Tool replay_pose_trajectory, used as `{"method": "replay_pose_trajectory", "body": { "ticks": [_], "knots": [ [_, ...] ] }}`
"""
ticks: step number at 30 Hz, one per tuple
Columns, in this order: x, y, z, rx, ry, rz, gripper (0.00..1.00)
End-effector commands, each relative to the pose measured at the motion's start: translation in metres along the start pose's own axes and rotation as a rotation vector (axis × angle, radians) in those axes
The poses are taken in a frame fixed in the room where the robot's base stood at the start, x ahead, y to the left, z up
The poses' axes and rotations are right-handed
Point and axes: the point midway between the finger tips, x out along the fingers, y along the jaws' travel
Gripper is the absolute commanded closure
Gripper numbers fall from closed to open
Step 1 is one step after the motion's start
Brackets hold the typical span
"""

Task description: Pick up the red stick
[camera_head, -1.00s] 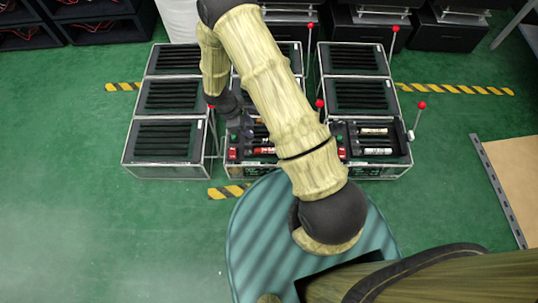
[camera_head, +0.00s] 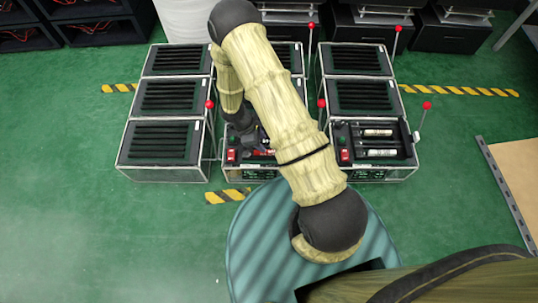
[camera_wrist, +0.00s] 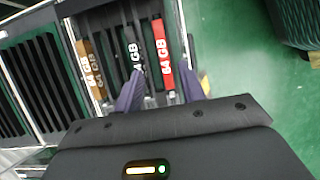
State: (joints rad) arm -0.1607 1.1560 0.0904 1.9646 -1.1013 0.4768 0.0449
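The red stick (camera_wrist: 161,52), marked 64 GB, stands in a slotted tray in the wrist view, right of a black stick (camera_wrist: 132,50). A brown stick (camera_wrist: 90,70) is further left. My gripper (camera_wrist: 161,75) is open, with its two purple fingers apart. The red stick appears between them in the picture, the left finger near the black stick. I cannot tell whether a finger touches a stick. In the head view, the red stick (camera_head: 264,153) is partly hidden by my arm, in the front middle box. My gripper is mostly hidden there.
The front right box (camera_head: 405,172) holds white-labelled sticks. Slotted black boxes (camera_head: 160,140) stand at the left. Levers with red knobs (camera_head: 209,104) rise beside the boxes, with another by the middle box (camera_head: 322,103). Green floor is open at the left.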

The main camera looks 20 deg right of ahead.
Motion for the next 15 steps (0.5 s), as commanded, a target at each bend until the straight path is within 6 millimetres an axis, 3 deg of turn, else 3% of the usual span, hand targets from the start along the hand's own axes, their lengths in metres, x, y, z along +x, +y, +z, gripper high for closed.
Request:
{"method": "replay_pose_trajectory", "body": {
  "ticks": [3, 15],
  "knots": [
    [0.0143, -0.0002, -0.0006, 0.000, 0.001, -0.001, 0.60],
    [0.0172, -0.0004, -0.0004, 0.000, 0.000, 0.000, 0.60]
  ]
}}
